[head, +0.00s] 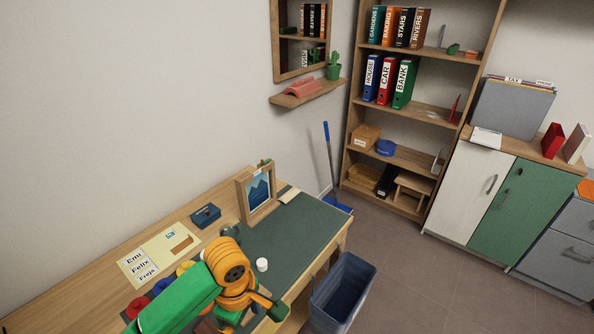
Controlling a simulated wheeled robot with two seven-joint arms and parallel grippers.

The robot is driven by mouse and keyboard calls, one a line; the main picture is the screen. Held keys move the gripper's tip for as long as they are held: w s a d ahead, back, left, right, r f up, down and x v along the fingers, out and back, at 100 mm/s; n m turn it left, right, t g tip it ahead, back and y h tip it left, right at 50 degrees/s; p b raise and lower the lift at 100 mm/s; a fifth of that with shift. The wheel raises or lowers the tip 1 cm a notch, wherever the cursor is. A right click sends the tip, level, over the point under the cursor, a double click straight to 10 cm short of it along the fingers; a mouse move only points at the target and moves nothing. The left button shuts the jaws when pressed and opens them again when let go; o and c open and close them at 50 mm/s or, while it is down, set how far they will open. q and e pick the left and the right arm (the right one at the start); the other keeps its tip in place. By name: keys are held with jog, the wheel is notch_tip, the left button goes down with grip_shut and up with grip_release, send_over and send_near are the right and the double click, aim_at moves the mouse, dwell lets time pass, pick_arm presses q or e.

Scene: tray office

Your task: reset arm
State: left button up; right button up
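My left arm, green and orange, comes in at the bottom left and reaches over the near part of the desk (310,222). It bends down at an orange joint. What looks like my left gripper (276,309) is a small green end low at the desk's front edge. Its fingers cannot be made out, so I cannot tell whether it is open or shut. I see nothing clearly held. My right arm and gripper are not in view.
A blue bin (343,290) stands on the floor right beside the desk. A white cup (262,265), a picture frame (257,194) and a dark blue box (206,215) are on the desk. A bookshelf (414,158) and cabinets (511,206) stand behind. The floor at the right is clear.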

pick_arm(q)
notch_tip(320, 180, down, 11)
jog(key=w+m+h, duration=0.2)
jog(key=w+m, duration=0.1)
jog(key=s+a+f+m+t+b, duration=0.1)
jog(key=s+f+m, duration=0.1)
jog(key=f, duration=0.4)
jog(key=s+a+f+m+t, duration=0.1)
jog(key=s+a+f, duration=0.15)
jog(key=f, duration=0.25)
jog(key=s+a+f+m, duration=0.1)
jog(key=s+f+m, duration=0.2)
jog(key=s, duration=0.5)
jog(key=s+a+f+m+y, duration=0.1)
jog(key=s+f+m, duration=0.3)
jog(key=s, duration=0.4)
jog(key=s+a+f+m+g+y, duration=0.1)
jog(key=s+a+f+m, duration=0.2)
jog(key=s+f, duration=0.3)
jog(key=shift+s+a+m+b, duration=0.15)
jog(key=shift+s+m+b, duration=0.25)
jog(key=shift+s, duration=0.8)
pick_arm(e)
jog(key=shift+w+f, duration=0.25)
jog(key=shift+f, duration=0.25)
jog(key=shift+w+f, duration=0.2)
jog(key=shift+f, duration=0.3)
